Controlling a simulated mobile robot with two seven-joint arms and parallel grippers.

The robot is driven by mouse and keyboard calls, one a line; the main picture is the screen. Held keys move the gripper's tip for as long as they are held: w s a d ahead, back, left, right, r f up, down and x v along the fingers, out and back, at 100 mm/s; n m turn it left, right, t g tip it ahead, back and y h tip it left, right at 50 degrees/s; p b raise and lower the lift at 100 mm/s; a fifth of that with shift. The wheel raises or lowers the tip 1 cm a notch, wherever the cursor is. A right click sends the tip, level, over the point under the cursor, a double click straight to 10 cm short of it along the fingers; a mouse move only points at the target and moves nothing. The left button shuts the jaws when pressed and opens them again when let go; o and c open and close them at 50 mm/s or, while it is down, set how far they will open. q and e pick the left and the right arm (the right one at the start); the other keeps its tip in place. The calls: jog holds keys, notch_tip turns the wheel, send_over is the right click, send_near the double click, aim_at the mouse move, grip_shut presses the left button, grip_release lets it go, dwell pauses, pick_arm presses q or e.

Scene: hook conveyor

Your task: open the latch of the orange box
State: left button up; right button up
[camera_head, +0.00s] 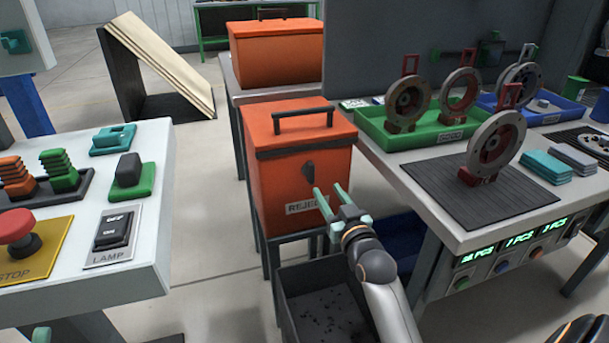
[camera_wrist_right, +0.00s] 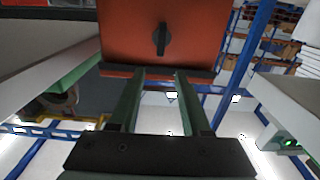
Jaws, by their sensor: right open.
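The orange box (camera_head: 285,190) stands on a dark stand in the middle, lid shut, with a black handle on top and a white label reading "REJE…" on its front. Its dark latch (camera_head: 309,170) is on the front face and also shows in the right wrist view (camera_wrist_right: 161,39), where it looks lengthwise up and down. My right gripper (camera_head: 330,190) is open and empty in front of the box, its two green fingers pointing at the front face. In the wrist view the fingertips (camera_wrist_right: 159,72) are apart and clear of the latch.
A second orange box (camera_head: 277,52) stands behind. A dark open bin (camera_head: 325,312) is below the front box. The right table (camera_head: 470,236) holds ring-shaped parts and trays; the left panel (camera_head: 150,215) has a red stop button (camera_head: 18,232) and a lamp switch.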

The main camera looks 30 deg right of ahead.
aim_at(313, 168)
pick_arm(q)
jog(key=s+h+b, duration=0.1)
jog(key=s+m+h+b, duration=0.1)
jog(key=b, duration=0.1)
jog(key=shift+d+f+m+h, duration=0.2)
jog(key=shift+f+m+h, duration=0.05)
jog(key=shift+m+h, duration=0.05)
pick_arm(e)
jog(key=x, duration=1.1)
jog(key=shift+a, duration=0.1)
jog(key=shift+s, duration=0.1)
grip_shut()
